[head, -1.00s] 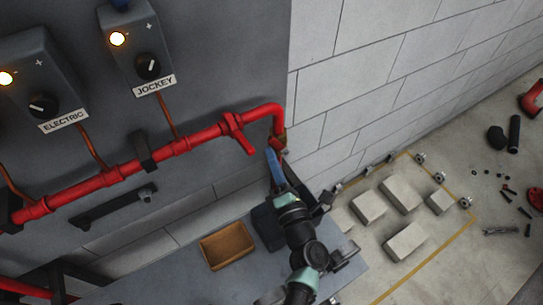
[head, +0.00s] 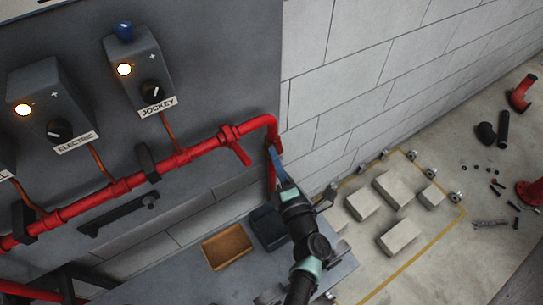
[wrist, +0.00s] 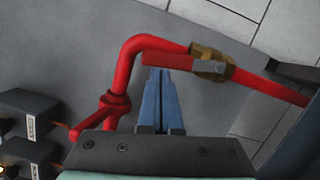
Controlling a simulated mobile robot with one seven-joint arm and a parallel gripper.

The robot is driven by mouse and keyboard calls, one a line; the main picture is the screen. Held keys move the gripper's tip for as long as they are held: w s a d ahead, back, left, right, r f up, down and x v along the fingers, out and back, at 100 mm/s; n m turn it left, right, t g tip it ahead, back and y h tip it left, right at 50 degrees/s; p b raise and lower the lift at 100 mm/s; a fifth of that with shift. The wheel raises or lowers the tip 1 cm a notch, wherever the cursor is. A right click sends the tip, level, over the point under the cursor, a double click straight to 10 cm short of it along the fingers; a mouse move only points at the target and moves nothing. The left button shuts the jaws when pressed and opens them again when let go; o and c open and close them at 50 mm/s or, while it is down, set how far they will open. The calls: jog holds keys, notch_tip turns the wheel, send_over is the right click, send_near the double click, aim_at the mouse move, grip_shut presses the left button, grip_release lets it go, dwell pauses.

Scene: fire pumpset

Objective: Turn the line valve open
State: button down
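The line valve has a brass body (wrist: 208,62) on the red pipe, past its bend, in the wrist view. Its red lever (wrist: 168,63) runs along beside the pipe, with a grey part at the brass end. My gripper (wrist: 160,72) has two blue fingers close together with only a thin gap, and nothing shows between them. Their tips are at the lever's edge near its free end; I cannot tell if they touch. In the head view my gripper (head: 272,150) is at the pipe's downward leg below the bend and largely hides the valve.
The red pipe (head: 180,158) runs along the grey panel, with a red side fitting (head: 235,145). ELECTRIC (head: 52,105) and JOCKEY (head: 138,72) boxes hang above. A brown tray (head: 227,248) and a dark bin (head: 268,226) stand below. Grey blocks (head: 397,189) lie on the floor at right.

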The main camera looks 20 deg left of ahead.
jog(key=shift+w+d+r, duration=0.2)
jog(key=shift+w+d, duration=0.1)
jog(key=shift+w, duration=0.15)
dwell(0.5)
